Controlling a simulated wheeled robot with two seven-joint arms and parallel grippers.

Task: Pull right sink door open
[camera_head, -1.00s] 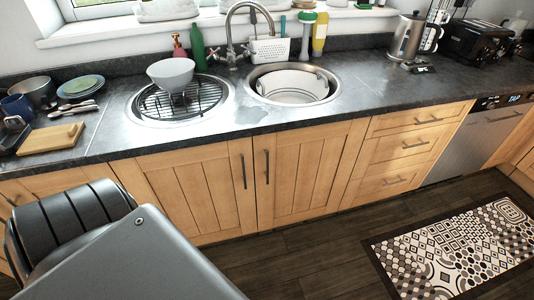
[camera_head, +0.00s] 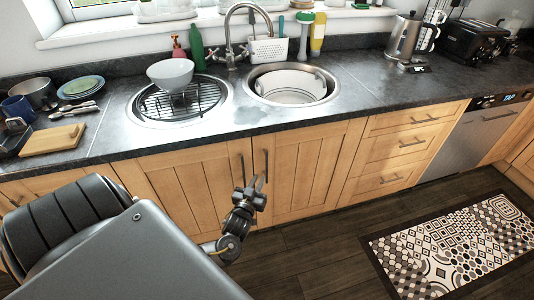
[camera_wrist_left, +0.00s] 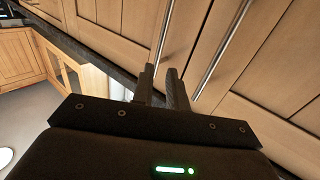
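The right sink door (camera_head: 306,168) is a closed wooden panel under the right sink, with a dark vertical bar handle (camera_head: 266,165) near its left edge. My left gripper (camera_head: 254,185) is in front of the meeting edges of the two sink doors, near the lower ends of their handles. In the left wrist view, its two dark fingers (camera_wrist_left: 161,88) are apart. One bar handle (camera_wrist_left: 162,40) ends close to the gap between them, and another bar handle (camera_wrist_left: 222,50) is to the right. Contact cannot be told. My right gripper is not in view.
The left sink door (camera_head: 195,190) is closed, with its own handle (camera_head: 243,172). Drawers (camera_head: 400,145) stand to the right. A patterned rug (camera_head: 455,245) lies on the dark floor. The floor before the doors is otherwise clear.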

